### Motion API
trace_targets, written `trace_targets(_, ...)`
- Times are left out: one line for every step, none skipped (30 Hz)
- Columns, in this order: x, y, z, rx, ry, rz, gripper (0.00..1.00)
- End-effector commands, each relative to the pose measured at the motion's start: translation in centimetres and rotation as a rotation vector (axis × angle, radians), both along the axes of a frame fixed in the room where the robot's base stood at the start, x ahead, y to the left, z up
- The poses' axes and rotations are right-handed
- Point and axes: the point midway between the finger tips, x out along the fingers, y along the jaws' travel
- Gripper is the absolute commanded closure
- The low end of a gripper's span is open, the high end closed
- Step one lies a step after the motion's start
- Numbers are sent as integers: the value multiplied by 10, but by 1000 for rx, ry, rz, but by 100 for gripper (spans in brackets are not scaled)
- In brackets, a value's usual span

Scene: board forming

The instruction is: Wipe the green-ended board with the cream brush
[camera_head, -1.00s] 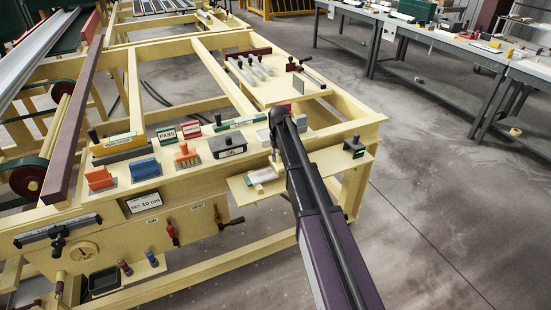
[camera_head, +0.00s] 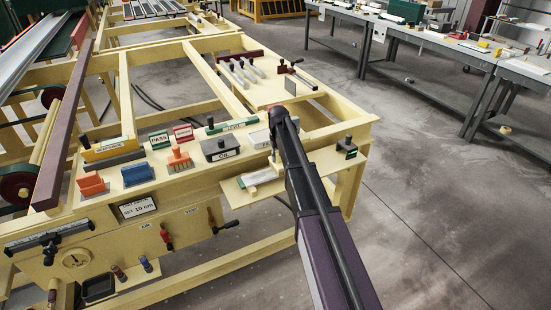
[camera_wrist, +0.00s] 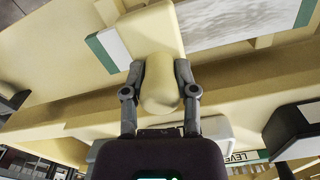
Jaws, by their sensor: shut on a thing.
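The board (camera_head: 256,180) lies on a small shelf at the front of the cream bench. It is pale grey with a green end at its left. In the wrist view the board (camera_wrist: 225,33) runs across the top, with green at both ends. The cream brush is a block (camera_wrist: 150,36) with a rounded handle (camera_wrist: 160,88). My gripper (camera_wrist: 160,80) is shut on the handle. The block overlaps the board in the wrist view; whether it touches cannot be told. In the head view my arm partly hides my gripper (camera_head: 274,150) and the board's right part.
A dark OIL box (camera_head: 221,149) stands on the bench behind the shelf. An orange brush (camera_head: 179,160) and a blue block (camera_head: 138,174) stand to its left. Open floor lies to the right.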

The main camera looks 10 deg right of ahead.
Motion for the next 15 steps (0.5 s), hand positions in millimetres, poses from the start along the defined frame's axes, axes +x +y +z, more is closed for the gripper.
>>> trace_targets(2,-5,0,-2,-1,-2,100)
trace_targets(2,-7,0,-2,-1,-1,100)
trace_targets(3,-9,0,-2,-1,-1,100)
trace_targets(4,-11,0,-2,-1,-1,100)
trace_targets(4,-12,1,-2,-1,-1,100)
trace_targets(5,-14,1,-2,-1,-1,100)
trace_targets(5,-15,1,-2,-1,-1,100)
trace_targets(5,-17,1,-1,-1,-1,100)
trace_targets(5,-18,1,-1,-1,-1,100)
trace_targets(6,-19,1,-1,-1,-1,100)
trace_targets(6,-19,1,-1,-1,-1,100)
trace_targets(6,-20,1,-1,0,0,100)
trace_targets(6,-20,1,-1,0,0,100)
trace_targets(6,-20,1,-1,0,0,100)
trace_targets(5,-20,1,0,0,0,100)
